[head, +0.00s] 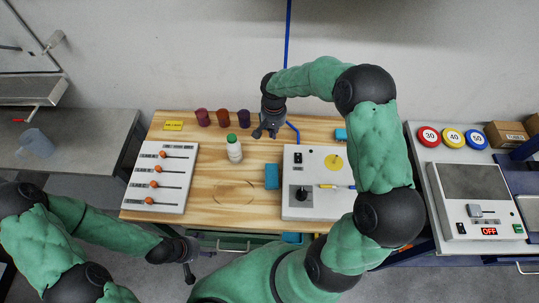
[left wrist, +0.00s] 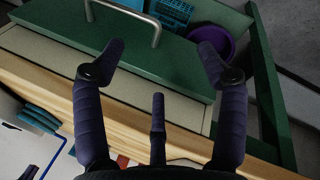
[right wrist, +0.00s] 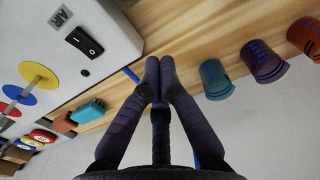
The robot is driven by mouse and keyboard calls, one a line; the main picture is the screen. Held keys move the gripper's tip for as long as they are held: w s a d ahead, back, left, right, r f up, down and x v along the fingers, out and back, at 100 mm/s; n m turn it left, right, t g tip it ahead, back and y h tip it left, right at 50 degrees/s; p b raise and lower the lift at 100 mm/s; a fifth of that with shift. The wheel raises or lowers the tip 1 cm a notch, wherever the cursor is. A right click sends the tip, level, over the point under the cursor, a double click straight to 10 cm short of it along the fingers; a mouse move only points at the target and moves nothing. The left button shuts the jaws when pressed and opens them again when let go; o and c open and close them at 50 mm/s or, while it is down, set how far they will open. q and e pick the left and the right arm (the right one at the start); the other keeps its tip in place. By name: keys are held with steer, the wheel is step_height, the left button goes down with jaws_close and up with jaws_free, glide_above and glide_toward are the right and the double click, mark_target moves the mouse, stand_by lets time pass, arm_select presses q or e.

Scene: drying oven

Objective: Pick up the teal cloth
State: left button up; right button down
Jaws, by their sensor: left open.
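A flat teal piece (head: 272,176) lies on the wooden table, against the left side of the white control box. A second teal piece (head: 341,134) is behind that box and shows as a rounded block in the right wrist view (right wrist: 88,112). A third (head: 292,238) is at the table's front edge. I cannot tell which is the cloth. My left gripper (head: 188,270) is open and empty, low in front of the table; its fingers spread in the left wrist view (left wrist: 157,60). My right gripper (head: 268,130) is above the back of the table, fingertips together and empty (right wrist: 159,65).
The white control box (head: 305,160) stands on the table, with a white-green bottle (head: 234,149) to its left. Several cups (head: 223,118) line the back. A slider board (head: 160,178) lies left. A green drawer front with a handle (left wrist: 150,25) is below the table edge.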

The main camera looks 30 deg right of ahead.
steer(key=f, duration=0.3)
steer(key=f+b, duration=0.1)
steer(key=f, duration=0.7)
steer(key=shift+w+f, duration=0.1)
steer(key=shift+w, duration=0.15)
steer(key=shift+s+a, duration=0.35)
steer(key=shift+s, duration=0.25)
steer(key=shift+s+a, duration=0.35)
steer(key=shift+s, duration=0.2)
steer(key=shift+s+a, duration=0.35)
steer(key=shift+s, duration=0.15)
